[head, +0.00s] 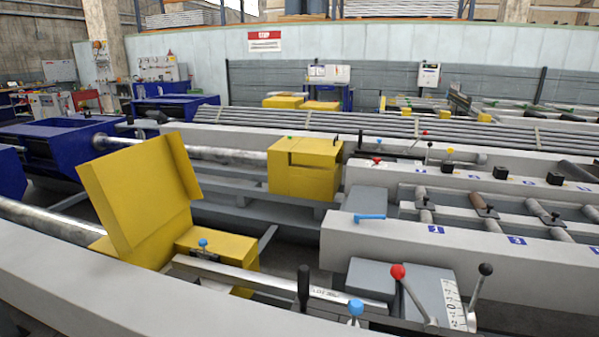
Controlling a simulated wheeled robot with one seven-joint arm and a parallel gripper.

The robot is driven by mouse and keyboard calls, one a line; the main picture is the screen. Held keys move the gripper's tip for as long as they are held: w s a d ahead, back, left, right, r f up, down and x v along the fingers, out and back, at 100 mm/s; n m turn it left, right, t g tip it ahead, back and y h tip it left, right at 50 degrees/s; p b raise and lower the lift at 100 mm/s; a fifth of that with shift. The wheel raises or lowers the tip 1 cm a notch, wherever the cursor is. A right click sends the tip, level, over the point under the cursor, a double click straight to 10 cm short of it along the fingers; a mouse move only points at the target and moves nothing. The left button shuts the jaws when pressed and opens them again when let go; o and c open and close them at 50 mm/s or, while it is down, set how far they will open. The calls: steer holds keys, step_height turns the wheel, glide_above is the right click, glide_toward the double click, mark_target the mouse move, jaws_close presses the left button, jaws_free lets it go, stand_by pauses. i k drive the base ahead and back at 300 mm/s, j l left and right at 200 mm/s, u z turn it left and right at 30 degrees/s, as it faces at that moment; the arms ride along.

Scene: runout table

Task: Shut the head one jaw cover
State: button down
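A yellow jaw cover (135,198) stands swung up and open in the left foreground, tilted back over its yellow jaw housing (222,246). A second yellow jaw box (303,182) farther back at the centre looks shut. I cannot read a head number on either one. My gripper is not in view.
A control block with a red-knobbed lever (398,271) and a black-knobbed lever (486,269) stands at front right. A blue-knobbed lever (356,307) and a black handle (303,288) rise nearby. A grey beam (90,290) crosses the foreground. Bar racks fill the back.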

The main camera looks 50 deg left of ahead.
mark_target(134, 190)
steer(key=j+u, duration=0.15)
steer(key=j, duration=0.3)
steer(key=j+u, duration=0.15)
steer(key=j, duration=0.35)
steer(key=j+u, duration=0.15)
steer(key=j, duration=0.3)
steer(key=j+u, duration=0.1)
steer(key=j, duration=0.35)
steer(key=i+j+u, duration=0.15)
steer(key=j, duration=0.3)
steer(key=i+j+u, duration=0.15)
steer(key=j, duration=0.3)
steer(key=j+u, duration=0.15)
steer(key=j, duration=0.3)
steer(key=i+j+u, duration=0.15)
steer(key=j, duration=0.3)
steer(key=k+j+u, duration=0.1)
steer(key=j+u, duration=0.2)
steer(key=u, duration=0.2)
